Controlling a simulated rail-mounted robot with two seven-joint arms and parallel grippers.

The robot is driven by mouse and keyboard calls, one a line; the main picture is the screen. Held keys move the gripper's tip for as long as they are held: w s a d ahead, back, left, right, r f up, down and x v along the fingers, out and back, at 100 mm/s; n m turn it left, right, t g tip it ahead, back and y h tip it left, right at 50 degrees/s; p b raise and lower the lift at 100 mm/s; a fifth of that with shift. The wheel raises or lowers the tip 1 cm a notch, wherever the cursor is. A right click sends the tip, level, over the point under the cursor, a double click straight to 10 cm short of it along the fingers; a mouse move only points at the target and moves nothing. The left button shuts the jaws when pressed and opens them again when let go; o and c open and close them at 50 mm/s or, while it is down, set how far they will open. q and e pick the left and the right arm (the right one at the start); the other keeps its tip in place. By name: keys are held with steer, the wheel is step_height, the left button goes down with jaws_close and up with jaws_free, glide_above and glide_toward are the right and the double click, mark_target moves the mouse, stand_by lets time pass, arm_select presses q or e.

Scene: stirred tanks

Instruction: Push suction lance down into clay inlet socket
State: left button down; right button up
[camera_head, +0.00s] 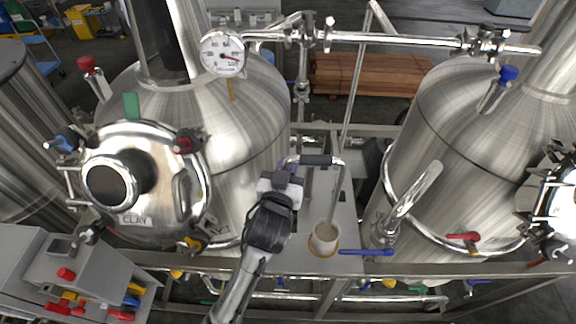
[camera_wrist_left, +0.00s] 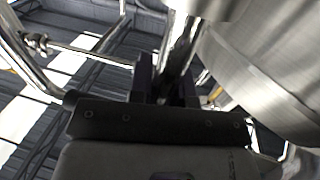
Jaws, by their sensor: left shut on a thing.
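The suction lance (camera_head: 338,190) is a bent chrome tube with a black grip (camera_head: 316,160) across its top. Its right leg runs down to a white cup (camera_head: 325,238) with beige contents, and its lower end appears to be inside the cup. My left gripper (camera_head: 287,178) is shut on the lance's left end, just left of the black grip. Its dark fingers also show in the left wrist view (camera_wrist_left: 170,85), where the held part is hard to make out. The tank marked CLAY (camera_head: 230,140) stands at left; I cannot tell which fitting is its inlet socket. My right gripper is out of view.
The cup stands on a grey deck between two steel tanks. A blue-handled valve (camera_head: 367,252) is right of it, beside the right tank (camera_head: 450,150). A pipe (camera_head: 390,40) with a gauge (camera_head: 222,53) crosses behind. A grey control box (camera_head: 75,275) is at lower left.

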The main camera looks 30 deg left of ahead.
arm_select(q)
steer(key=shift+f+b, duration=0.3)
steer(key=shift+f, duration=0.15)
steer(key=shift+f+b, duration=0.85)
steer(key=shift+f, duration=0.3)
steer(key=shift+f+b, duration=0.4)
steer(key=shift+f, duration=0.2)
steer(key=shift+f+b, duration=0.7)
steer(key=shift+f, duration=0.3)
steer(key=shift+f+b, duration=0.55)
steer(key=shift+f, duration=0.25)
steer(key=shift+f+b, duration=0.9)
steer(key=shift+f, duration=0.35)
steer(key=c, duration=1)
jaws_free()
steer(key=shift+f, duration=0.1)
